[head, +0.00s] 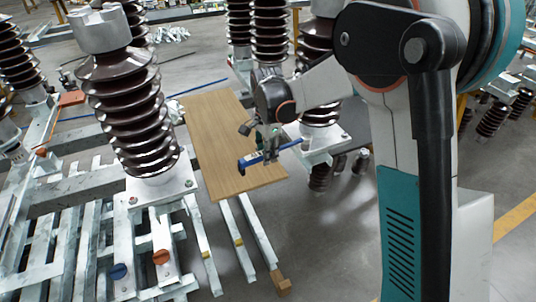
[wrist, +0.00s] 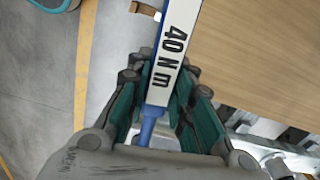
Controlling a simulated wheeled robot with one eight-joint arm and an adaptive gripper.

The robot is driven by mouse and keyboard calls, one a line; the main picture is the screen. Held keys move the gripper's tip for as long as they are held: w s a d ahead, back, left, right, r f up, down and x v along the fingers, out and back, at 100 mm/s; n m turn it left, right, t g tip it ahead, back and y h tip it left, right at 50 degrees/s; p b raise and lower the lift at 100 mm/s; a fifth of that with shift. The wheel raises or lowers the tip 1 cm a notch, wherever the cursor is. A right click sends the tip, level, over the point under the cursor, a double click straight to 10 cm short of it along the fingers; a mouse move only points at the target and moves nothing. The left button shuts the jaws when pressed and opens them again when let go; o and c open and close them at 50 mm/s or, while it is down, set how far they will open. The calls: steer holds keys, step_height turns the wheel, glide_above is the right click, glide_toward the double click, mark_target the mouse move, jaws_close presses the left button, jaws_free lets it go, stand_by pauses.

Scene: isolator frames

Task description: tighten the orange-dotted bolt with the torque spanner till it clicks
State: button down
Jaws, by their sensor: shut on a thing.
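The torque spanner (head: 251,161) is blue, with a white face marked "40 N m" that shows in the wrist view (wrist: 173,52). My gripper (head: 269,152) is shut on the spanner, with teal finger pads on both sides of it in the wrist view. The spanner is over the right part of a wooden board (head: 222,130); I cannot tell the gap between them. An orange round mark (head: 160,257) sits on the galvanised frame at the lower left, beside a blue one (head: 118,271). The spanner is well apart from both. Bolt detail there is too small to tell.
A brown ribbed insulator (head: 130,115) stands on the frame between the orange mark and the back. More insulators (head: 270,30) stand behind the board. Steel rails (head: 236,245) run below the board's front edge. Grey floor (head: 325,250) is open at the lower middle.

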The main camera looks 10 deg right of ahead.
steer(key=shift+r+p, duration=1.95)
steer(key=shift+r, duration=1.3)
